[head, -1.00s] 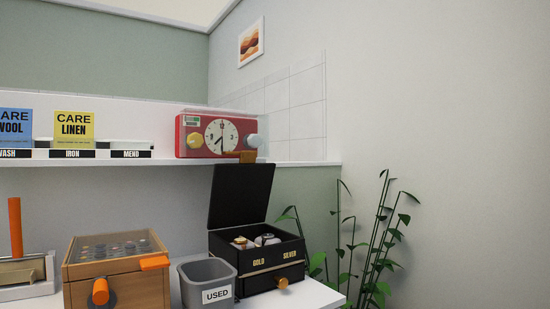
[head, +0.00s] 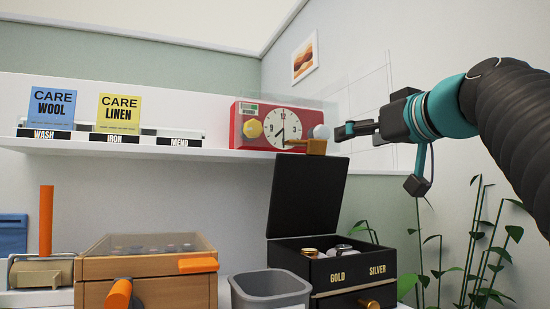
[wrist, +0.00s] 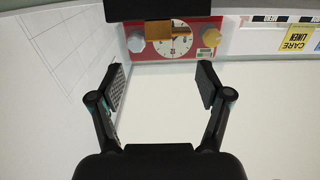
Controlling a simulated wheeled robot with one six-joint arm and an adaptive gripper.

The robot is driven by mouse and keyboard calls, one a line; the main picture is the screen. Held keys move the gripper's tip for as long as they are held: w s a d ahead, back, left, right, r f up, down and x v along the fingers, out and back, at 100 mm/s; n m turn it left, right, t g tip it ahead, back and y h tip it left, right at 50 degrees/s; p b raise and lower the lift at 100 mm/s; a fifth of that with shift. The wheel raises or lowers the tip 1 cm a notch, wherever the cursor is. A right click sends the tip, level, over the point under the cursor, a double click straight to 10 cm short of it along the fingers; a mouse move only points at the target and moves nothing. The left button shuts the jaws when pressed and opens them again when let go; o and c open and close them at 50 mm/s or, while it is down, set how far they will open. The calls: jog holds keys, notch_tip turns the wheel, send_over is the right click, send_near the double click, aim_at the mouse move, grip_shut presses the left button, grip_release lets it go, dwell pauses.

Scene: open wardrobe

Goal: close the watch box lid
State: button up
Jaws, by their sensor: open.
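The black watch box (head: 350,270) stands on the lower surface at the right, with GOLD and SILVER labels on its front. Its black lid (head: 308,196) stands up open, leaning slightly back. A gold and a silver watch show inside. My gripper (head: 358,132) is above and to the right of the lid in the head view, apart from it, level with the shelf clock. In the wrist view my gripper (wrist: 160,88) is open and empty, its two fingers wide apart. A black slab with an orange-brown tab crosses the top of the wrist view, probably the lid (wrist: 158,9).
A red clock box (head: 244,134) sits on the upper shelf (head: 130,149) close to my gripper. A grey bin (head: 268,290) and a wooden case (head: 160,262) stand left of the watch box. A plant (head: 475,245) is at the right.

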aim_at(318, 146)
jog(key=x, duration=0.4)
jog(key=p+x, duration=0.1)
jog(key=x, duration=0.4)
jog(key=r+p+x, duration=0.1)
jog(key=x, duration=0.3)
jog(key=shift+w, duration=0.45)
jog(key=shift+d, duration=0.1)
jog(key=shift+c, duration=0.2)
grip_shut()
jog(key=shift+f, duration=0.15)
